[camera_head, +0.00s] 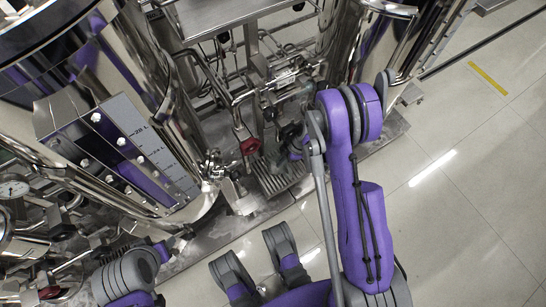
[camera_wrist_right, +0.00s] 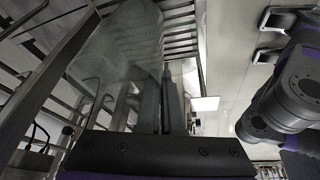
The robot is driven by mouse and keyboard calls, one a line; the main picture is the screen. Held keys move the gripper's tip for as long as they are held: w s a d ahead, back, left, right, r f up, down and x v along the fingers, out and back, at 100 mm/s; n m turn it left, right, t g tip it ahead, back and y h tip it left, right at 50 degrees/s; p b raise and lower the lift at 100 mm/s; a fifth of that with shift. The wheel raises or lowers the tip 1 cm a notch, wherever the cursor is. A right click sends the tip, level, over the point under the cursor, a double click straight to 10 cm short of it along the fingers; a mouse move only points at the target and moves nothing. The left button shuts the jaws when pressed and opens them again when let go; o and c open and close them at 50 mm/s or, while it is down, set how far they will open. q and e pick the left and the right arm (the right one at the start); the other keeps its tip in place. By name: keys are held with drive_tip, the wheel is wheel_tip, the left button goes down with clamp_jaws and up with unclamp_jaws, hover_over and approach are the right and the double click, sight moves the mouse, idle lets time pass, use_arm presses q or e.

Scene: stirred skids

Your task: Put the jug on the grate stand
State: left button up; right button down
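The jug (camera_wrist_right: 118,50) is a large clear, see-through vessel filling the upper middle of the right wrist view. My right gripper (camera_wrist_right: 162,100) has its two dark fingers close together at the jug's near side, seemingly shut on it. In the head view my right gripper (camera_head: 291,138) is partly hidden by my purple arm, and the jug is hard to make out there. The grate stand (camera_head: 275,180) is a slatted metal piece low between the tanks, just below and left of the right gripper. Of my left arm only grey and purple links show at the bottom left; its gripper does not show.
A large shiny tank (camera_head: 185,110) with a litre scale stands at the left, another tank (camera_head: 385,30) at the upper right. Pipes and red valve handles (camera_head: 249,146) crowd the space beside the grate. The tiled floor (camera_head: 450,190) at the right is clear.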

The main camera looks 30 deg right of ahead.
use_arm(q)
drive_tip(key=shift+s+a, duration=0.1)
drive_tip(key=shift+a, duration=0.15)
use_arm(e)
drive_tip(key=shift+s+r, duration=0.1)
drive_tip(key=shift+s, duration=0.1)
use_arm(q)
drive_tip(key=shift+d, duration=0.1)
use_arm(e)
drive_tip(key=c, duration=1.1)
unclamp_jaws()
use_arm(q)
drive_tip(key=shift+f, duration=0.1)
use_arm(e)
drive_tip(key=shift+o, duration=0.2)
use_arm(q)
drive_tip(key=p+v, duration=0.2)
drive_tip(key=shift+r, duration=0.4)
use_arm(e)
drive_tip(key=v, duration=0.7)
drive_tip(key=shift+d+r, duration=0.15)
drive_tip(key=shift+r, duration=0.05)
